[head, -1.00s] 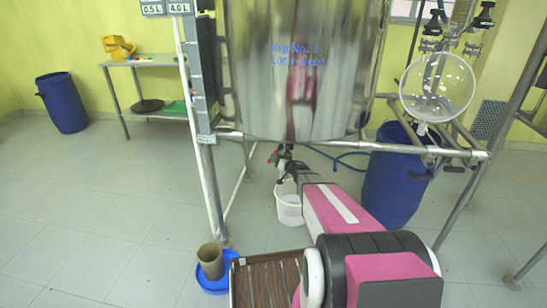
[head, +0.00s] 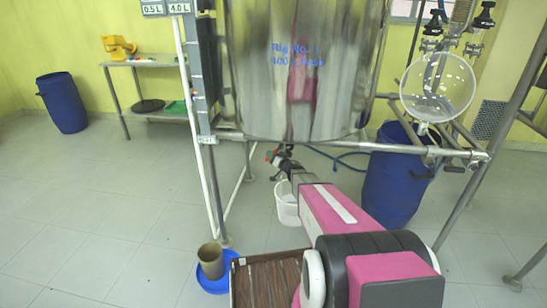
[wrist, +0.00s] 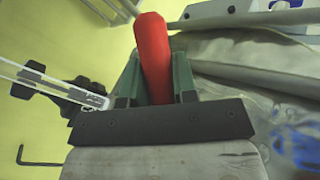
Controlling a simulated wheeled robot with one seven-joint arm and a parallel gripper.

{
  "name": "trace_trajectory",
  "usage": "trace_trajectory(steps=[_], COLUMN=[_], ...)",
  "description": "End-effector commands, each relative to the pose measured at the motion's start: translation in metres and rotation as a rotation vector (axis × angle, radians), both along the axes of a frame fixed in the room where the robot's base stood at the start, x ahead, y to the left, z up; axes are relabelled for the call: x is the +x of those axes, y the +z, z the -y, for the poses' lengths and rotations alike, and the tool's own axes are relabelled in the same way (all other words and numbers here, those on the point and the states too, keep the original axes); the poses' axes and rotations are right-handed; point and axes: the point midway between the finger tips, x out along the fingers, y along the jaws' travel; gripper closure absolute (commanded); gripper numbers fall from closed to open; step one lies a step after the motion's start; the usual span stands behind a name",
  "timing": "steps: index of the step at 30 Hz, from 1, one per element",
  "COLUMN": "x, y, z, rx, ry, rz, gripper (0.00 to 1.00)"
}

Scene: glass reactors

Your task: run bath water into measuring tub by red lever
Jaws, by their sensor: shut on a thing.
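The steel bath vessel (head: 300,105) hangs in the rig frame, with blue writing on its front. The red lever (wrist: 153,55) stands between the two green fingers of my gripper (wrist: 158,80) in the wrist view. My gripper is shut on it. In the head view my gripper (head: 276,160) is under the bath, at a small red part, and my arm partly hides the valve there. The white measuring tub (head: 287,210) is on the floor below, partly hidden by my arm. I cannot see whether water runs or the level in the tub.
A round glass flask (head: 437,85) hangs at right.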

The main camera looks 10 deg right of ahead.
Motion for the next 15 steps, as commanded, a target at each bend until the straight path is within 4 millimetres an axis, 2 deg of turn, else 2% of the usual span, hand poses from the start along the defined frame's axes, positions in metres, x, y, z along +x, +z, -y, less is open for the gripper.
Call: trace_trajectory(steps=[9,15], x=[0.005,0.005], y=[0.015,0.019], z=[-0.013,-0.014], rx=[0.274,0.331], ry=[0.002,0.001], rz=[0.087,0.108], gripper=[1.0,1.0])
